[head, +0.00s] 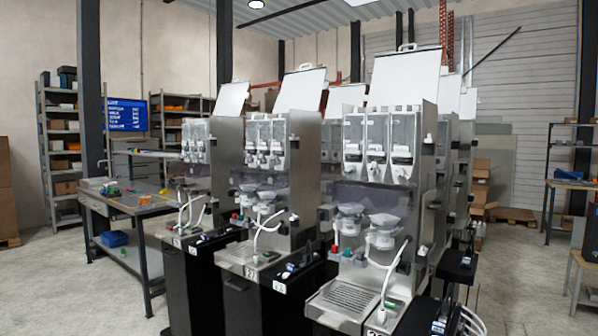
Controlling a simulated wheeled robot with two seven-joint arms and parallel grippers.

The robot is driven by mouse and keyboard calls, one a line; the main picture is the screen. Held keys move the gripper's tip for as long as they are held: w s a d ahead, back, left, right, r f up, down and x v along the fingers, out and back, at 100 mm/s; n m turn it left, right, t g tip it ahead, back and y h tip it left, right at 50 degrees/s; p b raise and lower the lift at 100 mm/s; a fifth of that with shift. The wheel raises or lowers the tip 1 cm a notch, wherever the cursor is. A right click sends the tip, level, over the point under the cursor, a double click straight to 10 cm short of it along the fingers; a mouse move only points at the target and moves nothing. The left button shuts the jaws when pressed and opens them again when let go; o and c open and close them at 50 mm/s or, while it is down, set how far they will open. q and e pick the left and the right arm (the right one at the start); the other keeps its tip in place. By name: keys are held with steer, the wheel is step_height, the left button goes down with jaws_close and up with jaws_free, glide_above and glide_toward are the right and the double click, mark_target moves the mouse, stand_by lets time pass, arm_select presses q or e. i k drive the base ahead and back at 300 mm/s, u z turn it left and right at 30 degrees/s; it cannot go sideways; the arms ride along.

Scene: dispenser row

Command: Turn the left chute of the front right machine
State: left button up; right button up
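The front right machine (432,190) is the nearest steel dispenser in the row, with a white lid raised on top. Three clear canisters sit side by side at its upper front. Each has a white chute at its lower end: the left chute (352,166), the middle chute (376,168) and the right chute (401,170). The left chute appears to point down, but its exact turn is too small to tell. Clear bowls (384,222) and a white hose sit below them. Neither of my grippers is in view.
A middle machine (306,180) and a left machine (226,160) stand in the same row. Black units (458,268) stick up at the right. A workbench (135,205) and shelves (60,140) stand at the left. The floor at the right (520,280) is open.

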mark_target(350, 169)
steer(key=u, duration=0.4)
steer(key=i, duration=0.9)
steer(key=u, duration=0.05)
